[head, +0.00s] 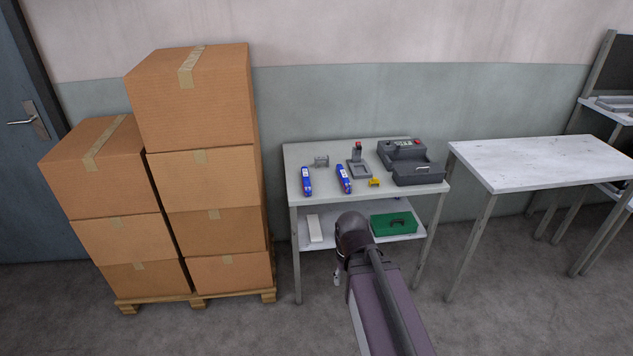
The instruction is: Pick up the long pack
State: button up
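Two slim blue packs with pale labels lie on the small grey table, the left one (306,182) near its left edge and the right one (344,179) nearer the middle. They look about equally long, and I cannot tell which is the long pack. My arm reaches up from the bottom of the head view, in front of the table. What seems to be my gripper (337,279) shows small beside the arm, below the tabletop and well apart from both packs. Its fingers are too small to read.
The table (294,153) also holds a grey machine (418,173), a grey fixture (359,168), a small metal bracket (321,161) and a yellow piece (374,182). Its lower shelf bears a white block (314,228) and green case (394,223). Cartons (205,180) stand left; an empty table (540,160) right.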

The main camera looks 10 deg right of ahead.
aim_at(307, 185)
jog(key=u, duration=0.25)
jog(key=i, duration=1)
jog(key=z, duration=0.25)
